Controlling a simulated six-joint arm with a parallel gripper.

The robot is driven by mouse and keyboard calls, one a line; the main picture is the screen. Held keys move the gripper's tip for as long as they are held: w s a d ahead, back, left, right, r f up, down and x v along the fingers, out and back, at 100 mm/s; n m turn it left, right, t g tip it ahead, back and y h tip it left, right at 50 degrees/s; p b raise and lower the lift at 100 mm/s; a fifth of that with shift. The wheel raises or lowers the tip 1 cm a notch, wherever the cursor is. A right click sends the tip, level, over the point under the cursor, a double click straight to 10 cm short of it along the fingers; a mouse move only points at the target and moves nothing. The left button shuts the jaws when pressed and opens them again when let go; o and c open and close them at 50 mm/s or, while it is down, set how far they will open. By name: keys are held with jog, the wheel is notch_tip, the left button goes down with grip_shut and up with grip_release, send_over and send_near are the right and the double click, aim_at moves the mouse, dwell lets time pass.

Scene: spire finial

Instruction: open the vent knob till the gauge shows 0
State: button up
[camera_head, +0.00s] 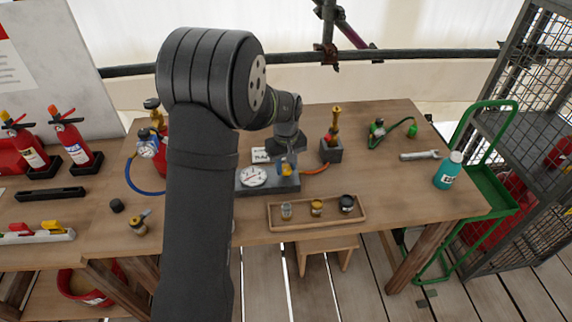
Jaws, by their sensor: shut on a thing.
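The gauge (253,177) is a round white dial with a reddish needle, set on a grey block (243,189) on the workbench; its reading is too small to tell. Beside it, on the right part of the block, is a small yellow and blue knob (286,170), which I take for the vent knob. My gripper (286,160) points down onto this knob and is shut on it. The fingertips and the upper part of the knob are partly hidden and small in the view. An orange hose (315,168) leads off from the block's right side.
A wooden tray (292,226) with several small jars lies in front of the block. A brass fitting (336,125) on a grey stand is behind right. My arm hides the bench left of the gauge.

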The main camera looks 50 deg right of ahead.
aim_at(286, 168)
jog(key=o, duration=1)
jog(key=shift+c, duration=0.2)
notch_tip(286, 168, up, 18)
jog(key=shift+f, duration=0.25)
jog(key=shift+f, duration=0.15)
notch_tip(286, 168, down, 17)
jog(key=shift+f, duration=0.1)
dwell(0.5)
